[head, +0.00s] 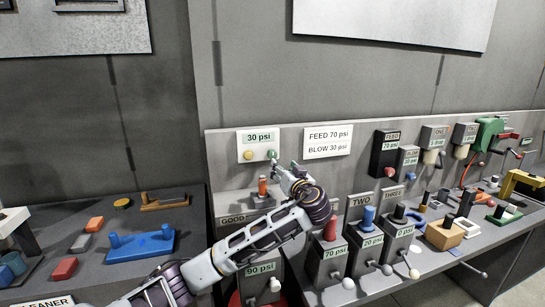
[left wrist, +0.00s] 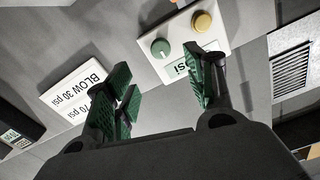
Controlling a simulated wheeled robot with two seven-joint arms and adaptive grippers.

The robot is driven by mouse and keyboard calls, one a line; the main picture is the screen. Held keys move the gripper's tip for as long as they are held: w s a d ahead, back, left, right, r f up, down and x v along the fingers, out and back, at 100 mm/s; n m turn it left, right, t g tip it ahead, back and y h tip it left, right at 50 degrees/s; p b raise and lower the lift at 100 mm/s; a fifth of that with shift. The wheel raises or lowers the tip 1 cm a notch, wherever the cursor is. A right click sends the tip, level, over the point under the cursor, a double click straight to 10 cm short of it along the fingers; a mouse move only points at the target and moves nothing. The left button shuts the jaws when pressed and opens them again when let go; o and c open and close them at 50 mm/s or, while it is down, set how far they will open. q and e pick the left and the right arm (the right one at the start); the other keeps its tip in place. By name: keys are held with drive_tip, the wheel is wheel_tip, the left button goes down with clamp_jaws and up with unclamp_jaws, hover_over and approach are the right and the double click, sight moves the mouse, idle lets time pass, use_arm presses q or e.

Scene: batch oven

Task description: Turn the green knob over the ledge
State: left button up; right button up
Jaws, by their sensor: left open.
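The green knob (head: 272,154) sits on a pale panel (head: 259,137) marked 30 psi, beside a yellow knob (head: 248,155). My left gripper (head: 284,163) is close to the green knob, just right of and below it in the head view. In the left wrist view the green knob (left wrist: 160,48) shows beyond the gap between the open, empty green-padded fingers (left wrist: 163,80); its face has a pale mark. I see no contact with it. The yellow knob (left wrist: 202,21) is further up and right there. My right gripper is not in view.
A sign (head: 328,141) reading FEED 70 psi, BLOW 30 psi is right of the panel. An orange-topped item (head: 262,187) stands below the panel. Several knobbed boxes, such as the blue-topped one (head: 366,240), stand right of my arm. A blue tray (head: 140,246) lies left.

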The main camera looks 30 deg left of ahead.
sight(273, 156)
use_arm(q)
drive_tip(key=p+x, duration=0.3)
drive_tip(key=x, duration=0.8)
drive_tip(key=shift+w+r+p, duration=0.1)
drive_tip(key=shift+r+p, duration=0.05)
drive_tip(key=shift+p, duration=0.2)
drive_tip(key=shift+x, duration=0.9)
drive_tip(key=shift+c, duration=0.2)
drive_tip(key=c, duration=1)
